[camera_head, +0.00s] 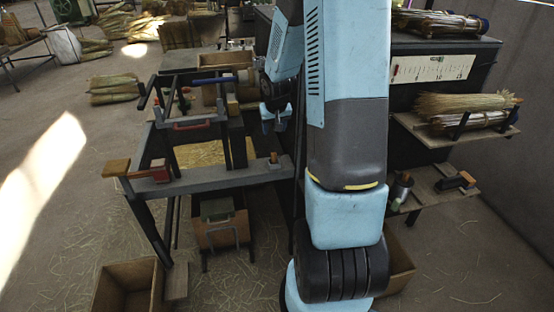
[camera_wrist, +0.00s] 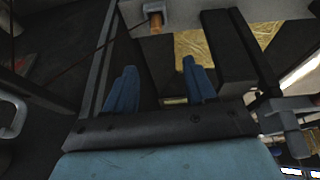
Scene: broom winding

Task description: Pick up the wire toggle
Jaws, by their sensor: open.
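A small orange-brown peg, which looks like the wire toggle (camera_wrist: 155,22), sits in a grey bracket near the top of the wrist view. A thin dark line, seemingly the wire, runs from it down to the left. In the head view the peg (camera_head: 274,158) stands at the right end of the bench's front rail. My gripper (camera_head: 276,120) hangs above and behind it, pointing down. In the wrist view the blue fingers of my gripper (camera_wrist: 160,85) are apart, with nothing between them. The peg lies beyond the fingertips, not touching them.
The grey winding bench (camera_head: 215,180) carries a red-handled clamp (camera_head: 150,173), a dark upright post (camera_head: 236,140) and a blue-gripped crank (camera_head: 215,80). A shelf of broom bundles (camera_head: 465,105) stands right.

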